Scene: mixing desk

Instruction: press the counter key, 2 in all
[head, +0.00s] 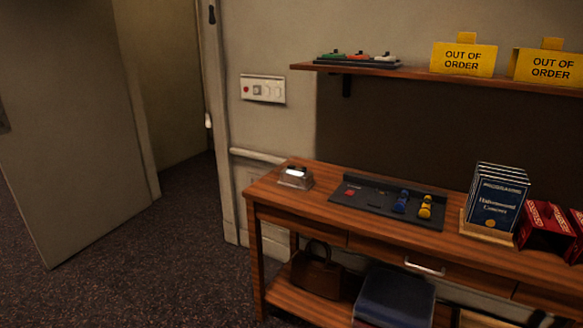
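A small device with a grey body and a bright, lit top (295,177) sits near the left end of the wooden desk. It may be the counter, but its key and any digits are too small to make out. To its right lies a dark mixing panel (375,211) with a red patch, a blue control (401,201) and a yellow control (425,207). Neither of my grippers is in view.
A wall plate (263,89) with a red button is above the desk's left end. A shelf (412,71) holds yellow signs (463,58). Programmes (497,198) and red boxes (545,228) stand at the desk's right. A bag (316,268) is below. Floor (150,270) at left is clear.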

